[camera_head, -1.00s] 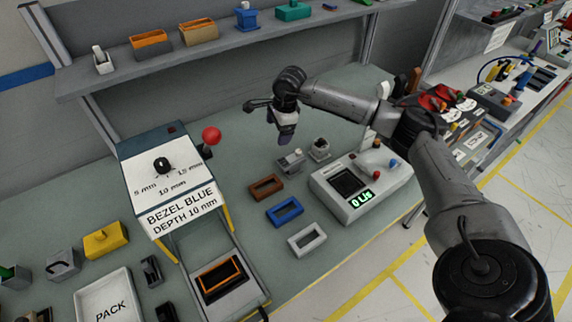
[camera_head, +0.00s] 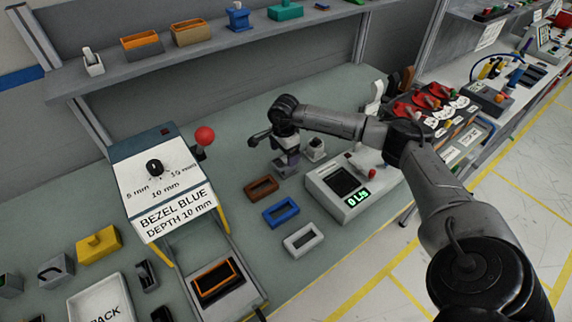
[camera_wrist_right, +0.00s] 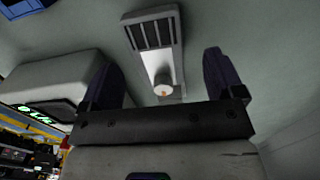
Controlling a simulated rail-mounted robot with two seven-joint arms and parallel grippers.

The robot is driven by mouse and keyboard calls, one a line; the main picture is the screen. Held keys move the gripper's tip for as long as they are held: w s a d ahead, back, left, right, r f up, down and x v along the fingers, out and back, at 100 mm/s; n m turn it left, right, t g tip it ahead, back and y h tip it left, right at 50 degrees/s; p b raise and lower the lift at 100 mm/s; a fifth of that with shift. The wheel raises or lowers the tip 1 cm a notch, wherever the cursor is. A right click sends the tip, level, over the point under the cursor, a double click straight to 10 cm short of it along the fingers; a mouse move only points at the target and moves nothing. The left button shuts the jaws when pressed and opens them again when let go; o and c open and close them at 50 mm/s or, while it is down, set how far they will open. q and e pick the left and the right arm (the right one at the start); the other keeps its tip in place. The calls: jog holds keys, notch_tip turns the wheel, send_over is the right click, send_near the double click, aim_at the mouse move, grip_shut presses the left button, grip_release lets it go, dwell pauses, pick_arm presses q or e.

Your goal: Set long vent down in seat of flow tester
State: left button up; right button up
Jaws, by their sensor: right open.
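The long vent (camera_wrist_right: 155,40) is grey, with a slatted face and a pale round knob on its narrow part. In the right wrist view it lies beyond and between the fingers of my open right gripper (camera_wrist_right: 163,78). In the head view my right gripper (camera_head: 287,158) is right above a small grey piece (camera_head: 284,171), probably this vent, and partly hides it. I see no grip on it. The flow tester (camera_head: 368,204) is a pale box with a dark recessed seat (camera_head: 343,182) and a green readout, just right of the gripper. My left gripper is out of view.
Another small grey part (camera_head: 316,149) stands close to the right of my gripper. Brown (camera_head: 261,188), blue (camera_head: 281,212) and white (camera_head: 303,239) frames lie in front. The bezel press (camera_head: 165,185), with its red ball lever, stands at left. Bench behind the gripper is clear.

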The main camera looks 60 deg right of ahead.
jog(key=shift+s+d+f, duration=0.1)
jog(key=shift+s+f, duration=0.05)
jog(key=shift+f, duration=1.2)
jog(key=shift+s+f, duration=0.1)
jog(key=shift+f, duration=1.2)
jog(key=shift+c, duration=0.3)
jog(key=c, duration=1)
